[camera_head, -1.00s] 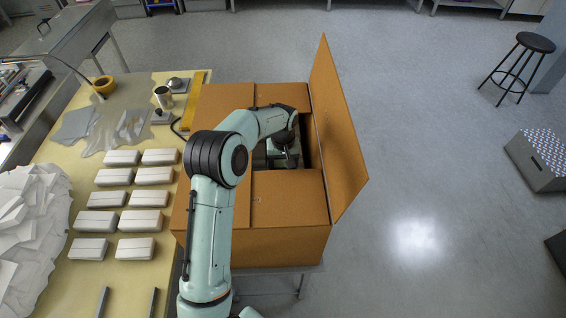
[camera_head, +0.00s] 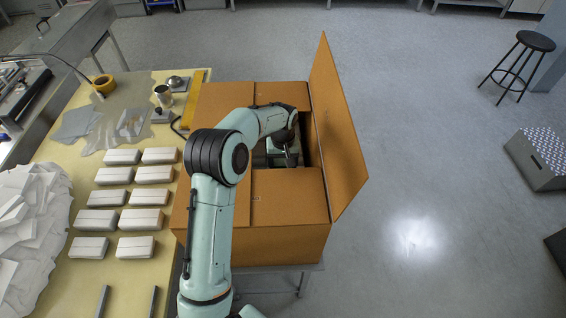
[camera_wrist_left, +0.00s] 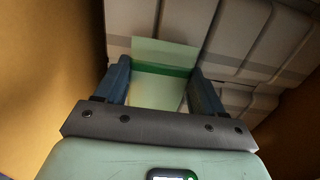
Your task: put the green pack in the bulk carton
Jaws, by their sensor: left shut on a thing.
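The bulk carton (camera_head: 285,205) is a large open brown box in the middle of the head view, with its right flap standing up. My left arm reaches over its left side, and my left gripper (camera_head: 287,158) is down inside the opening. In the left wrist view the gripper (camera_wrist_left: 160,88) is shut on the green pack (camera_wrist_left: 158,85), a pale green piece with a darker green band. The pack lies between the blue fingers, close to white packs (camera_wrist_left: 240,40) in the carton. I cannot tell whether it touches them. My right gripper does not show.
Several white packs (camera_head: 134,197) lie in two columns on the yellow table (camera_head: 80,285) left of the carton. A heap of white wrappers (camera_head: 30,225) lies at the table's left. A steel cup (camera_head: 163,95) stands at the back. The floor right of the carton is clear up to a grey box (camera_head: 540,160).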

